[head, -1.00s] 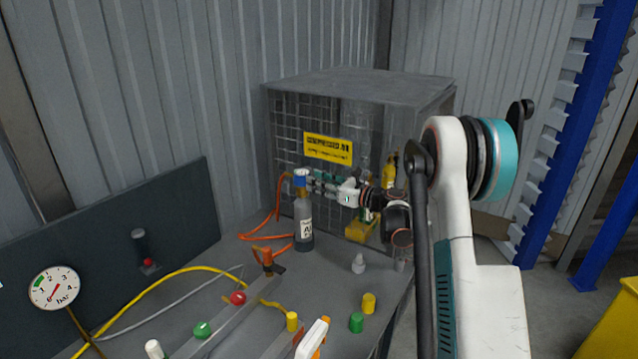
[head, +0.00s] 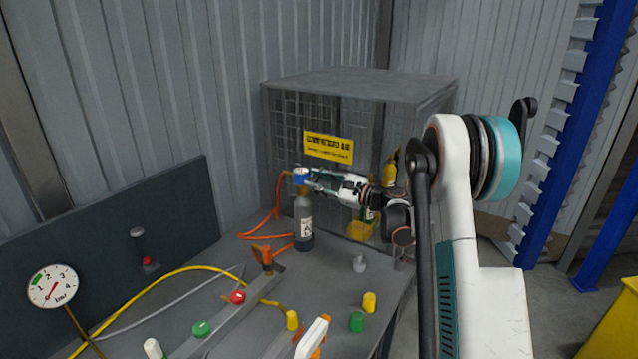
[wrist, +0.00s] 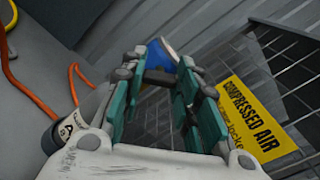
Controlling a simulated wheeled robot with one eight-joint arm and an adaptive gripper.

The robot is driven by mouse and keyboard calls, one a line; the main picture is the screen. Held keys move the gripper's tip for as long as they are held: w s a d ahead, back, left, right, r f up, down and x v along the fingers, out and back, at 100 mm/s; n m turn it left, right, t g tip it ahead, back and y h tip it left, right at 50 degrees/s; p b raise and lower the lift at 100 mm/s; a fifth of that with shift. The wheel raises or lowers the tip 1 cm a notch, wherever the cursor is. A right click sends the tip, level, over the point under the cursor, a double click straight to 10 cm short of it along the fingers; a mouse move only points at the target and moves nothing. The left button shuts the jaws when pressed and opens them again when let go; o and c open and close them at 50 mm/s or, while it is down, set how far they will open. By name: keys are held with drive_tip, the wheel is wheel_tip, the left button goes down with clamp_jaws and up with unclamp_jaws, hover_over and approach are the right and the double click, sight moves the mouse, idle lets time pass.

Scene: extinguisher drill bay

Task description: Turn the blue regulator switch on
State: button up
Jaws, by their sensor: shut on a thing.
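The blue regulator switch (head: 301,175) sits on top of a grey labelled bottle (head: 304,226) on the bench. My gripper (head: 309,179) reaches in from the right, level with the switch, its fingers shut on it. In the wrist view the blue switch (wrist: 162,55) shows between the far ends of the two green-padded fingers (wrist: 165,75). The fingers partly hide it, and any on/off mark is too small to read. The bottle stands upright; part of it shows at the lower left of the wrist view (wrist: 68,130).
A wire cage (head: 365,90) with a yellow compressed air sign (head: 328,148) stands just behind my gripper. An orange hose (head: 265,237) runs beside the bottle. A round gauge (head: 52,287), a valve bar (head: 225,315) and several small caps are nearer on the bench.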

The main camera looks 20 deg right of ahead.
drive_tip(key=n, duration=0.5)
drive_tip(key=shift+f+n, duration=0.1)
drive_tip(key=shift+n, duration=0.2)
drive_tip(key=n+b, duration=0.1)
drive_tip(key=n, duration=0.3)
drive_tip(key=shift+f+n, duration=0.1)
drive_tip(key=shift+n, duration=0.6)
drive_tip(key=o, duration=1.1)
drive_tip(key=shift+s, duration=0.1)
drive_tip(key=v, duration=1.1)
drive_tip(key=shift+s+d, duration=0.2)
drive_tip(key=shift+s, duration=0.15)
